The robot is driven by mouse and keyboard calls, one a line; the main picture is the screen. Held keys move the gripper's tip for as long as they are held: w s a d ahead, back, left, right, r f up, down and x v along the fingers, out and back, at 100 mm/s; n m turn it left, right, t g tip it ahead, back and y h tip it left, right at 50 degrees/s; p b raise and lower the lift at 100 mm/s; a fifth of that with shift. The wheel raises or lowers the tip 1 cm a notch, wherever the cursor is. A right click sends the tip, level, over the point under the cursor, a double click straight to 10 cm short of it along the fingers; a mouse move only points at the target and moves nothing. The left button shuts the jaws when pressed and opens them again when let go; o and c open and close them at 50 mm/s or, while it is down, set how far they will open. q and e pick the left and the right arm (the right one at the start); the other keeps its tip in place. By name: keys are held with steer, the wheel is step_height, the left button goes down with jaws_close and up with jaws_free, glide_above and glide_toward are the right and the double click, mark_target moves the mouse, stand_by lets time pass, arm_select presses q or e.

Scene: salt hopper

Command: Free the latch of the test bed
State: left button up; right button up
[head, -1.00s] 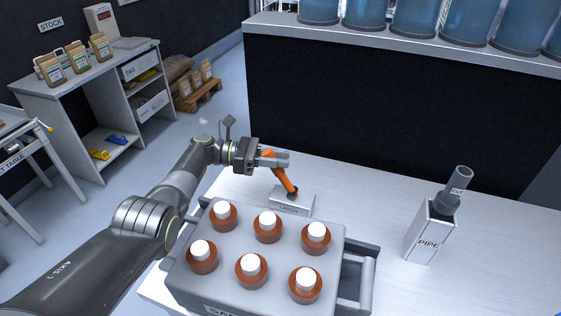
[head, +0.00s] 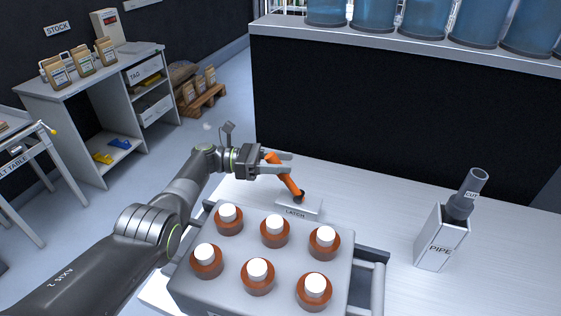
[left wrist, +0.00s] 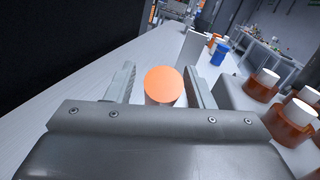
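The latch is an orange lever (head: 286,180) on a small pale base (head: 299,205) marked LATCH, on the white table. The lever leans up and to the left towards my left gripper. My left gripper (head: 282,163) is at the lever's upper end. In the left wrist view the lever's round orange end (left wrist: 163,85) sits between the two fingers, with a narrow gap showing on each side, so the gripper looks open around it. The test bed is not clearly identifiable. My right gripper is not in view.
A grey tray (head: 190,298) with several brown-and-white capped bottles stands in front of the latch. A box marked PIPE (head: 437,242) holding a grey tube (head: 473,187) stands at right. A dark wall with a shelf (head: 400,45) of blue containers is behind. Table right of the latch is clear.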

arm_select(q)
steer(key=w+a+b, duration=0.2)
steer(key=a+b, duration=0.5)
steer(key=a, duration=1)
steer(key=shift+w+a+b, duration=0.15)
steer(key=shift+b, duration=0.15)
